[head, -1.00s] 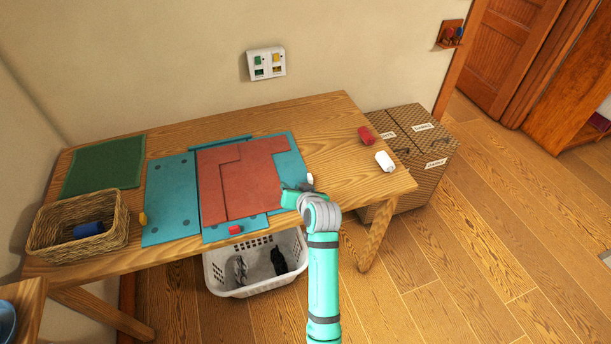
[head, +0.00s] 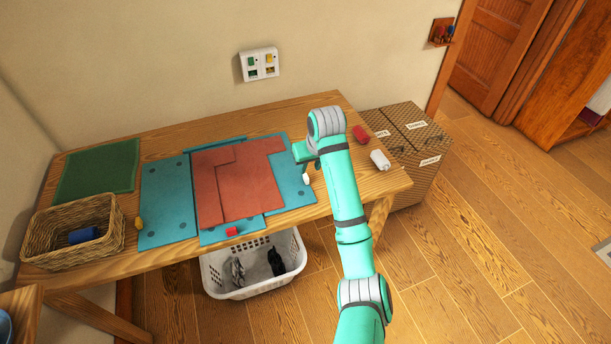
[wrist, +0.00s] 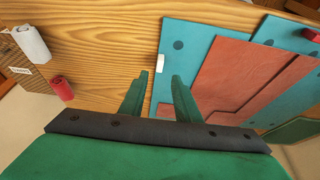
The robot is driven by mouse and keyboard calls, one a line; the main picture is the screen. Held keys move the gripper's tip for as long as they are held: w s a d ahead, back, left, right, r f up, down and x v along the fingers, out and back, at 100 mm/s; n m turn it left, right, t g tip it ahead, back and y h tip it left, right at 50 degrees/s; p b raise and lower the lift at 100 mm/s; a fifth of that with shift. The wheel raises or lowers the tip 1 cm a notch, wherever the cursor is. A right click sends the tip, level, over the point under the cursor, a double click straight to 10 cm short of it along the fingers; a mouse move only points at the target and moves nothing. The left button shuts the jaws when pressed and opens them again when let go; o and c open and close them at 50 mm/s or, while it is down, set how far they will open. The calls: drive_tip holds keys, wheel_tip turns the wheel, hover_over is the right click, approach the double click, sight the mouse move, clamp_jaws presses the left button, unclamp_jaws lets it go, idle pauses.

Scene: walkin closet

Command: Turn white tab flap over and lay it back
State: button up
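The white tab (head: 306,178) sits at the right edge of the teal folding board's right panel (head: 290,190). It also shows in the wrist view (wrist: 160,64), beyond and between my fingertips. A red garment (head: 250,188) lies over the middle of the board and part of the right panel. My gripper (wrist: 159,82) is open and empty, its two green fingers spread over the wood beside the board's edge. In the head view my gripper (head: 317,164) is near the white tab, partly hidden by my arm. Contact with the tab is not visible.
A red tab (head: 231,231) is at the board's front and a yellow one (head: 138,222) at its left. A red roll (head: 360,134) and white roll (head: 380,160) lie at the right. A wicker basket (head: 110,245) and green mat (head: 95,172) are left. A laundry basket (head: 300,265) stands below.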

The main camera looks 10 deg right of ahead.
sight(306, 176)
drive_tip(key=x, duration=0.9)
clamp_jaws()
